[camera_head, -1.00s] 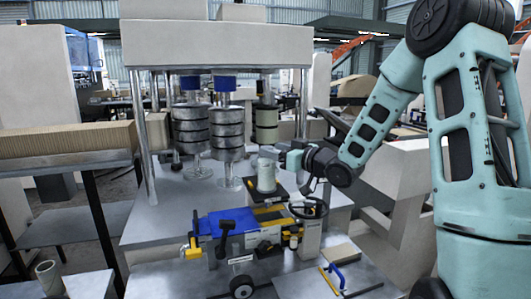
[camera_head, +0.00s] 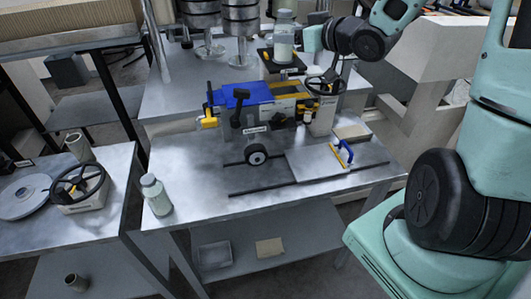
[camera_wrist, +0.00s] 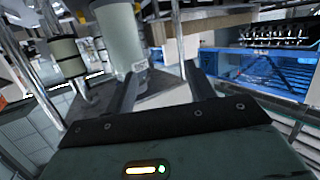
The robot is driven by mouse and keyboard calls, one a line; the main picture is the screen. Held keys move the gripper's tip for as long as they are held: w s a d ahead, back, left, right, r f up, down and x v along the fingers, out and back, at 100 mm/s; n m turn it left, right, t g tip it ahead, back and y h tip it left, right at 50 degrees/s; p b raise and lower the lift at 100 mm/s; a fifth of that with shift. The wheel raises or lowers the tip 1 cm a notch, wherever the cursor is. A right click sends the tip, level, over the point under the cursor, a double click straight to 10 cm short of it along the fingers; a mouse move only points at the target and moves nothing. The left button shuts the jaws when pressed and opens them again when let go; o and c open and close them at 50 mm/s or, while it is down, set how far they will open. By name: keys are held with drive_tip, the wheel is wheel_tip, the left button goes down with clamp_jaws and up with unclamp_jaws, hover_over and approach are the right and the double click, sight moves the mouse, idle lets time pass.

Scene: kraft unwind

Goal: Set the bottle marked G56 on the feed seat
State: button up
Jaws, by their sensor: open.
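A pale bottle with a light cap (camera_head: 284,40) stands upright on a dark square seat (camera_head: 268,58) at the back of the bench. My gripper (camera_head: 304,40) is open just to its right, with no sign of holding it. In the wrist view, the two fingers (camera_wrist: 162,88) are spread, and a pale bottle (camera_wrist: 120,38) stands beyond the left finger. Whether they touch cannot be told. A second pale bottle with a grey cap (camera_head: 156,196) stands upright on the front left of the metal bench. Markings on both bottles are too small to read.
A blue and yellow mechanism (camera_head: 238,95) with levers and a handwheel (camera_head: 326,84) fills the middle of the bench. Stacked metal cylinders (camera_head: 240,18) stand behind. A left table holds another handwheel (camera_head: 78,186) and a disc (camera_head: 24,196). The front bench has clear room.

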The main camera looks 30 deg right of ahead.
drive_tip(key=s+a+f+n+g+h, duration=0.1)
drive_tip(key=s+a+f+g, duration=0.25)
drive_tip(key=a, duration=0.45)
drive_tip(key=s+a+f+n+g, duration=0.1)
drive_tip(key=s+a+f+g, duration=0.25)
drive_tip(key=a, duration=0.45)
drive_tip(key=s+a+f+n+g+h, duration=0.1)
drive_tip(key=s+a+g, duration=0.3)
drive_tip(key=s, duration=0.8)
drive_tip(key=s+a+f+n+g+h, duration=0.1)
drive_tip(key=s+a+g, duration=0.3)
drive_tip(key=s, duration=0.8)
drive_tip(key=shift+a+f+n, duration=0.3)
drive_tip(key=shift+a+f, duration=0.1)
drive_tip(key=shift+a, duration=0.4)
drive_tip(key=shift+w, duration=0.1)
